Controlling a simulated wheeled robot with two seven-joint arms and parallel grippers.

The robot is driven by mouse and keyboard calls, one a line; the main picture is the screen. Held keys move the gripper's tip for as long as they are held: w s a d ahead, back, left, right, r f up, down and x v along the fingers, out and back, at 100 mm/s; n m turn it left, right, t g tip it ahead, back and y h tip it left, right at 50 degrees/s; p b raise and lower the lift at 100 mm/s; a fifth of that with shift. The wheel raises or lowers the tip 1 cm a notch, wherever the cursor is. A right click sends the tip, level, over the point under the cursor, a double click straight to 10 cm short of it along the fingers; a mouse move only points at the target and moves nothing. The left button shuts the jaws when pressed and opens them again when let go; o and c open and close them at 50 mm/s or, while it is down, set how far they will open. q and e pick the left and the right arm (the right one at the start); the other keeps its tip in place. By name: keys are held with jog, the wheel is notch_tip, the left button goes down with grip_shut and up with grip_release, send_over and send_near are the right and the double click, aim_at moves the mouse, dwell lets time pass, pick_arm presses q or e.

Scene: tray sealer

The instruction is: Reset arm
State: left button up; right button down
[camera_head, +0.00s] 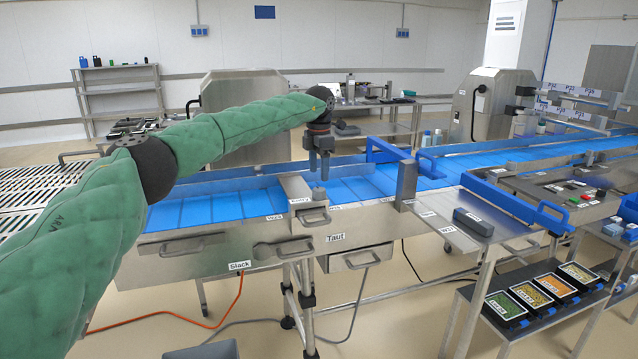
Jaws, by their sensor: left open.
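My left arm comes in from the left in a green padded sleeve and reaches over the blue conveyor belt (222,207). My left gripper (320,178) hangs from its dark wrist, fingers pointing down, above the belt close to a metal cross piece (294,187). It appears empty, with its fingers apart. Whether the fingertips touch anything below is too small to tell. My right gripper does not show in this view.
A lever handle (283,248) sits on the conveyor front between the "Slack" and "Taut" labels. A blue frame (392,158) stands over the belt to the right. Several food trays (535,297) lie on a lower right shelf. A dark block (473,222) rests on the right ledge.

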pick_arm(q)
jog(key=shift+r, duration=0.8)
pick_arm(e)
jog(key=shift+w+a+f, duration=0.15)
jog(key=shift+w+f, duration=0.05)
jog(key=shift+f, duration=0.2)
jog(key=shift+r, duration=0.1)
